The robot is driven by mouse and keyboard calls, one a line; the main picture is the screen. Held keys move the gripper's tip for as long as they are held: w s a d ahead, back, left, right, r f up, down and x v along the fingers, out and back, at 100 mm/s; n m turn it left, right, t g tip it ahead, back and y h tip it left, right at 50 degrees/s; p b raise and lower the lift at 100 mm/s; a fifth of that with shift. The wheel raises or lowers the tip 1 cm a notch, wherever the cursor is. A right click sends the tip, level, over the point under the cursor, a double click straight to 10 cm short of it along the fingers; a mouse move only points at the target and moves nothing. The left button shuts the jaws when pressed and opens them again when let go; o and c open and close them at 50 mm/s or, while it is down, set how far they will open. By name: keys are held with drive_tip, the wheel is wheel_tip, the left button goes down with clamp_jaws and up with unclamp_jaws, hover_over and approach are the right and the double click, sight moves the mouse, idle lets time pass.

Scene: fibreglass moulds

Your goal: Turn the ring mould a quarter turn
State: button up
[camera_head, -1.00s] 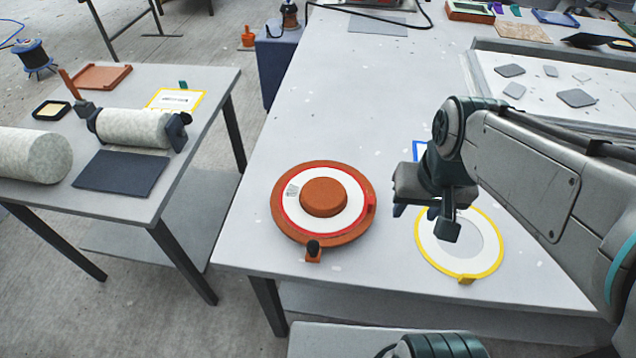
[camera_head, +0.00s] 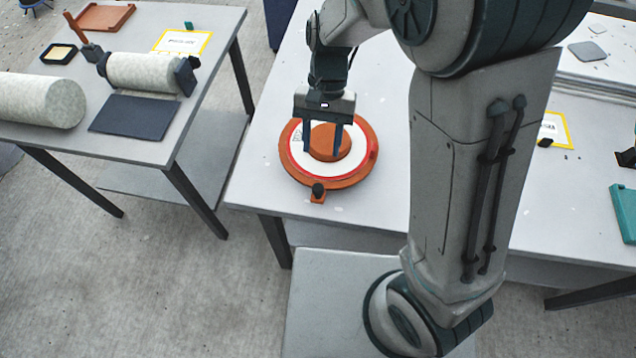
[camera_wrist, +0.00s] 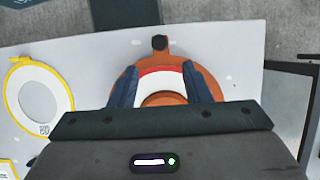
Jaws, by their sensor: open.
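The ring mould (camera_head: 293,165) is a round orange disc with a white, red-edged band and a raised orange centre. It lies on the table near its front left corner. My gripper (camera_head: 322,151) is open over the mould, fingers pointing down on either side of the raised centre. In the wrist view the mould (camera_wrist: 160,64) shows between the fingers (camera_wrist: 160,72), its centre partly hidden by the gripper body. I cannot tell whether the fingers touch it.
The grey table (camera_head: 262,170) is clear around the mould. A yellow-edged white ring (camera_wrist: 20,82) lies farther along it. A separate side table (camera_head: 190,110) at left holds a roller, a dark plate (camera_head: 135,116) and a pale roll (camera_head: 40,100). A gap separates the tables.

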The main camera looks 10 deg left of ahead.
sight(318, 187)
drive_tip(key=x, duration=1.2)
drive_tip(key=shift+f, duration=0.1)
clamp_jaws()
